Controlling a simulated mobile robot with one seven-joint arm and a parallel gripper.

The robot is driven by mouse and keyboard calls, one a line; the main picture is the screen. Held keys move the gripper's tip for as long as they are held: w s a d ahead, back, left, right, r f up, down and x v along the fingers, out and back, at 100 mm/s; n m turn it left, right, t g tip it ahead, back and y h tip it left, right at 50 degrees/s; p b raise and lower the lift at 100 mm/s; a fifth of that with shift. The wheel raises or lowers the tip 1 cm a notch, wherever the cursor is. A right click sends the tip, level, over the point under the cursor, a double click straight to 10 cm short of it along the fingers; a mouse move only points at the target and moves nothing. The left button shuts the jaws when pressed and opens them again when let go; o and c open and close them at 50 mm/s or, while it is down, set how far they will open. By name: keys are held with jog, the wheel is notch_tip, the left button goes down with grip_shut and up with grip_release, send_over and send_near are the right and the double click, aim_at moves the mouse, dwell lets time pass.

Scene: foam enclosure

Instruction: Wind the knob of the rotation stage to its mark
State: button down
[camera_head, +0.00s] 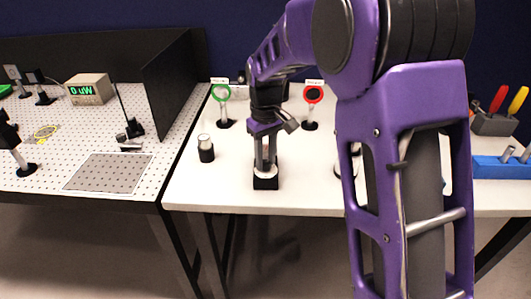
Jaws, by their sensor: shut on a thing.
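The rotation stage (265,184) is a small dark block with a pale round top, standing near the front edge of the white table. My gripper (266,165) points straight down over it and is shut on its knob, which is mostly hidden between the fingers. The mark on the stage is too small or hidden to make out.
A green ring mount (221,93) and a red ring mount (313,95) stand behind. A small dark cylinder with a pale top (206,148) stands left of the stage. A blue rack (500,167) is at right. A perforated bench (60,135) with a black panel (173,85) lies left.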

jog(key=m+p, duration=0.1)
jog(key=m, duration=0.2)
jog(key=shift+r+m, duration=0.1)
jog(key=shift+m, duration=0.2)
jog(key=m+p, duration=0.1)
jog(key=m, duration=0.2)
jog(key=shift+m, duration=0.3)
jog(key=m+p, duration=0.1)
jog(key=m, duration=0.2)
jog(key=shift+m+p, duration=0.3)
jog(key=shift+p, duration=0.05)
jog(key=shift+m+p, duration=0.55)
jog(key=shift+m, duration=1.55)
jog(key=c, duration=0.6)
grip_release()
